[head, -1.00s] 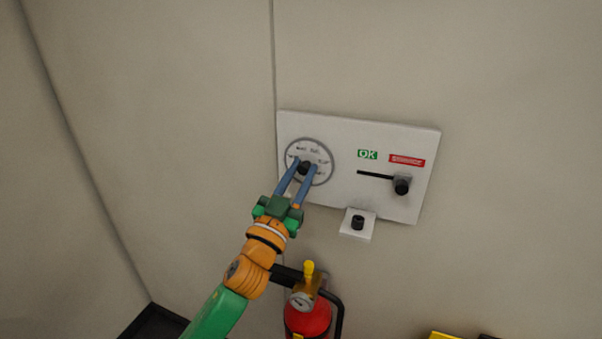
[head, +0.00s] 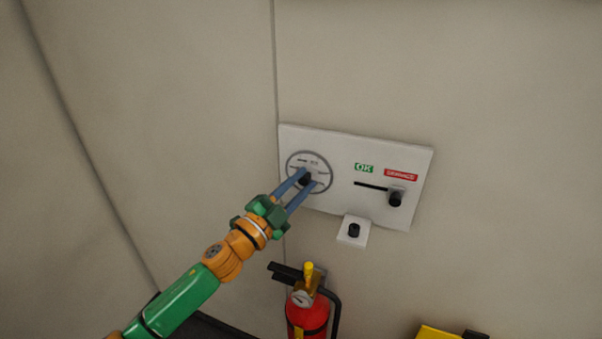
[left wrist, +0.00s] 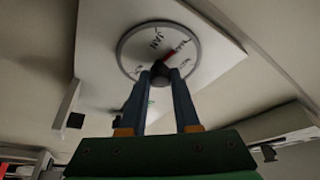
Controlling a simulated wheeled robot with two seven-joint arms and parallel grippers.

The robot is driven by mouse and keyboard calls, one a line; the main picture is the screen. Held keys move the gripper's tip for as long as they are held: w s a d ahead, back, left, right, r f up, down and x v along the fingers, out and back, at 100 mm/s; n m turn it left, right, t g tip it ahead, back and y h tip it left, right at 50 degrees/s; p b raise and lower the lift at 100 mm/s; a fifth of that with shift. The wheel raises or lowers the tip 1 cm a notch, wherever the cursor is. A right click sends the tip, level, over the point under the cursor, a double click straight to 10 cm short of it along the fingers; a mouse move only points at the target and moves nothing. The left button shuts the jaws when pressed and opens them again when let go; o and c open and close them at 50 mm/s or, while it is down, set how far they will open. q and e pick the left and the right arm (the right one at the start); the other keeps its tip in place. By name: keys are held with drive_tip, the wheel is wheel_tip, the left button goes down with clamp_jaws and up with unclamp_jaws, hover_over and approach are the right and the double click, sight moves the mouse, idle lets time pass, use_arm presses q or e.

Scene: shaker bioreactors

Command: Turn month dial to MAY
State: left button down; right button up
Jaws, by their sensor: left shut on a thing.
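The month dial (head: 308,161) is a round white disc with a grey rim at the left of a white wall panel (head: 350,145). Its black centre knob (head: 304,180) is between the blue fingers of my left gripper (head: 306,181), which is shut on it. In the left wrist view the dial (left wrist: 138,48) shows the word JAN at its upper left and a red pointer mark (left wrist: 169,55) just beyond the knob (left wrist: 160,72). Other month words are too blurred or hidden to read. My right gripper is not in view.
The panel also has a green OK label, a red SERVICE label and a slider with a black knob (head: 395,199). A small white block with a black knob (head: 354,230) sits below. A red fire extinguisher (head: 307,316) stands under the panel, and a yellow object (head: 437,333) at the bottom right.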

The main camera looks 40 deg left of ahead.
use_arm(q)
drive_tip(key=m+g+p, duration=0.1)
drive_tip(key=m+p, duration=0.3)
drive_tip(key=m+g+h+p, duration=0.1)
drive_tip(key=m+p, duration=0.1)
drive_tip(key=m, duration=0.1)
drive_tip(key=shift+r+g, duration=0.3)
drive_tip(key=shift+r, duration=0.05)
drive_tip(key=shift+f+m+g+p, duration=0.1)
drive_tip(key=shift+m+g+p, duration=0.3)
drive_tip(key=shift+m+p, duration=0.5)
drive_tip(key=shift+f+m+g, duration=0.1)
drive_tip(key=shift+m+g, duration=0.2)
drive_tip(key=shift+m, duration=0.6)
drive_tip(key=shift+y, duration=0.3)
drive_tip(key=c, duration=0.6)
unclamp_jaws()
drive_tip(key=shift+c, duration=0.2)
